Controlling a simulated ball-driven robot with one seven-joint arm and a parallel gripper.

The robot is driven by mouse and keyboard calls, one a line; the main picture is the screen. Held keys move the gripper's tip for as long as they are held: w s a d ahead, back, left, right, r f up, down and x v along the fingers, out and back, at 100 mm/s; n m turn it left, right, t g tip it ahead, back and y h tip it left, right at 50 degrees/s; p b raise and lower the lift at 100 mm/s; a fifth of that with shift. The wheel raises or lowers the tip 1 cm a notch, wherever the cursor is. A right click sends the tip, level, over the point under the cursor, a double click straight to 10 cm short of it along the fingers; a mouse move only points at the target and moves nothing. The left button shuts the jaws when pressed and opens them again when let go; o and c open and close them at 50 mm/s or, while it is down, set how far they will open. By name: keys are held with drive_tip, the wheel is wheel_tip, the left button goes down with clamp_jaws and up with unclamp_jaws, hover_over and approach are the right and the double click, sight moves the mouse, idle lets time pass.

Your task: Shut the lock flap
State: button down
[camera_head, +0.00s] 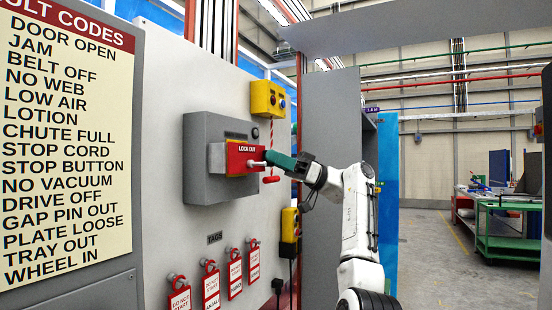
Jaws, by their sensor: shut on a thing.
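The lock flap (240,158) is a red plate lettered LOCK OUT on the front of a grey box (205,140) on the panel wall. A short white peg (256,163) sticks out at its right side, toward my gripper. My gripper (270,158), with teal fingers, reaches in from the right at the flap's right edge. It is shut on the flap at that edge. The fingers hide the exact contact, and I cannot tell whether they pinch the plate or the peg.
A yellow button box (267,98) is above right, with a red-and-white cord and red handle (271,179) hanging below. Another yellow box (289,225) is lower right. Several red tags (210,290) hang on hooks below. A fault-code board (68,130) is at left. Open floor lies right.

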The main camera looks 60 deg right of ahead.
drive_tip(key=shift+w, duration=0.5)
drive_tip(key=c, duration=1.2)
unclamp_jaws()
drive_tip(key=o, duration=0.3)
drive_tip(key=shift+w+d+f, duration=0.1)
drive_tip(key=shift+w+d, duration=0.05)
drive_tip(key=shift+o, duration=0.3)
drive_tip(key=shift+a, duration=0.3)
drive_tip(key=shift+d, duration=0.1)
